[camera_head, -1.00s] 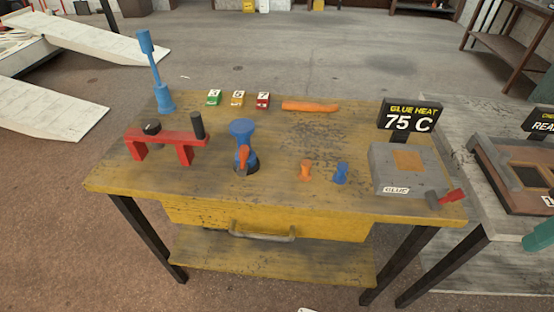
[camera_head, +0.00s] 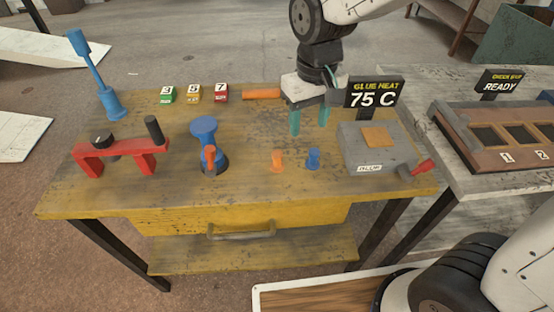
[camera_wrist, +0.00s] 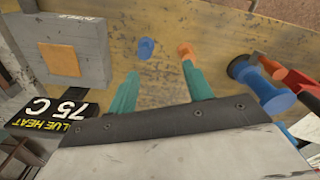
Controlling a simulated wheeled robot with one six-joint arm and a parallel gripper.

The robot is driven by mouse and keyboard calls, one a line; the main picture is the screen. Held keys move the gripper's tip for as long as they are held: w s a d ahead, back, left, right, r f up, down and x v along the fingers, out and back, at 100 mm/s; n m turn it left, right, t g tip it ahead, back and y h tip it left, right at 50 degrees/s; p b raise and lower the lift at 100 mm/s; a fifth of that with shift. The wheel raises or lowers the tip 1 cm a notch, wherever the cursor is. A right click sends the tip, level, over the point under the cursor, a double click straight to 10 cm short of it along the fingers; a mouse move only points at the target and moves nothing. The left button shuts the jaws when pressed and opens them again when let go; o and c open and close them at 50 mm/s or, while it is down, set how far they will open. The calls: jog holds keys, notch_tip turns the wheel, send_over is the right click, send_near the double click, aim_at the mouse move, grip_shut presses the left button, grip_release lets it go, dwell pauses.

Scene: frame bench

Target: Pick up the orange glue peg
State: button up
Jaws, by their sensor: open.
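The orange glue peg (camera_head: 277,160) stands upright on the yellow bench top, just left of a blue peg (camera_head: 313,158). My gripper (camera_head: 309,122) hangs over the back of the bench, fingers pointing down, behind and above the two pegs. Its two teal fingers are apart with nothing between them. In the wrist view the orange peg (camera_wrist: 185,51) shows just beyond the tip of one finger, and the blue peg (camera_wrist: 146,47) lies beyond the gap between the fingers (camera_wrist: 160,85). Neither finger appears to touch a peg.
The grey glue block (camera_head: 358,147) and the 75 C sign (camera_head: 373,92) stand right of my gripper. A blue stand with an orange lever (camera_head: 204,128) is left of the pegs. An orange bar (camera_head: 262,94) lies behind. The bench top in front of the pegs is clear.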

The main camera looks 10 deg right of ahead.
jog(key=n, duration=0.1)
send_over(277, 154)
notch_tip(277, 154, down, 6)
jog(key=shift+w+r, duration=0.1)
jog(key=shift+w, duration=0.05)
notch_tip(277, 154, down, 8)
jog(key=shift+r, duration=0.25)
jog(key=c, duration=1.1)
